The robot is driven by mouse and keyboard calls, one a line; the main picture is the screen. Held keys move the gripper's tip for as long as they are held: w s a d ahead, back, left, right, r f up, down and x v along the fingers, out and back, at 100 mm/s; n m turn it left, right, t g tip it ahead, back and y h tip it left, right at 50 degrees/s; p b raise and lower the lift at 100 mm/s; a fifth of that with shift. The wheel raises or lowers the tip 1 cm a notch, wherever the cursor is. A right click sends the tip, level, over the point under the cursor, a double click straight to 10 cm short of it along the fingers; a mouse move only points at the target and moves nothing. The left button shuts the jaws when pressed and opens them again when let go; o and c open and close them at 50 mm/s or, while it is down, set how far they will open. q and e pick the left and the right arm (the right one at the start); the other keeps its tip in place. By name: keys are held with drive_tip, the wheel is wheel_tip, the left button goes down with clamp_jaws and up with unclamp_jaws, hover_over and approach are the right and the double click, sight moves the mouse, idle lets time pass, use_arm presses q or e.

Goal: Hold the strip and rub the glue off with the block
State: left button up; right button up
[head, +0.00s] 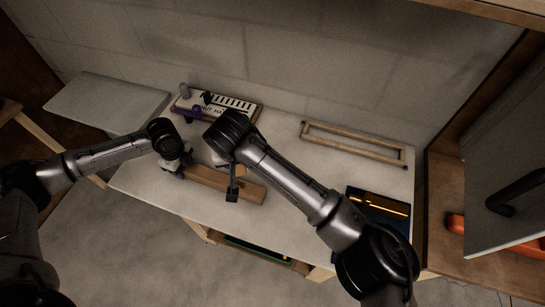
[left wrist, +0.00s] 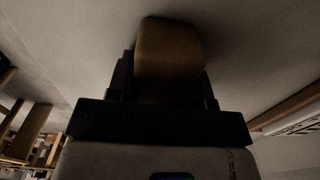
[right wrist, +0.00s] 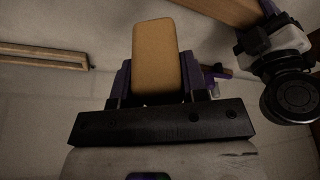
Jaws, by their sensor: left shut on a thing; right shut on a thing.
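The brown wooden strip (head: 245,188) lies over the middle of the table, running from my left gripper toward the lower right. My left gripper (head: 180,171) is shut on its left end; that end (left wrist: 170,48) shows between the fingers in the left wrist view. My right gripper (head: 232,187) is above the strip, partly hidden by its own arm. In the right wrist view it is shut on a tan block (right wrist: 156,58). The strip (right wrist: 222,8) shows at the top right there, beside my left gripper. I cannot tell whether the block touches the strip. No glue can be made out.
A white rack with dark slots (head: 232,104) and a purple tool (head: 186,113) are at the back left of the table. A wooden frame (head: 352,143) lies at the back right.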

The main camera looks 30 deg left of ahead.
use_arm(q)
drive_tip(key=shift+f, duration=0.15)
use_arm(e)
drive_tip(key=shift+s+a+f, duration=0.2)
drive_tip(key=shift+a+f, duration=0.15)
drive_tip(key=shift+f, duration=0.9)
drive_tip(key=shift+s+a+f, duration=0.25)
drive_tip(key=shift+a+f, duration=0.1)
drive_tip(key=shift+f, duration=0.9)
drive_tip(key=shift+s+a+f, duration=0.2)
drive_tip(key=shift+a+f, duration=0.15)
drive_tip(key=shift+f, duration=0.9)
drive_tip(key=shift+w+d+f, duration=0.1)
drive_tip(key=shift+d, duration=0.05)
drive_tip(key=shift+c, duration=0.5)
drive_tip(key=shift+d+f, duration=0.25)
drive_tip(key=shift+d, duration=0.15)
drive_tip(key=shift+w+d, duration=0.15)
drive_tip(key=shift+d, duration=0.55)
drive_tip(key=shift+w+d, duration=0.15)
drive_tip(key=shift+d, duration=0.5)
drive_tip(key=shift+s+a+r, duration=0.1)
drive_tip(key=shift+s+a, duration=0.1)
drive_tip(key=shift+a, duration=0.8)
drive_tip(key=shift+s+a, duration=0.2)
drive_tip(key=shift+a, duration=0.8)
wheel_tip(320, 180, up, 8)
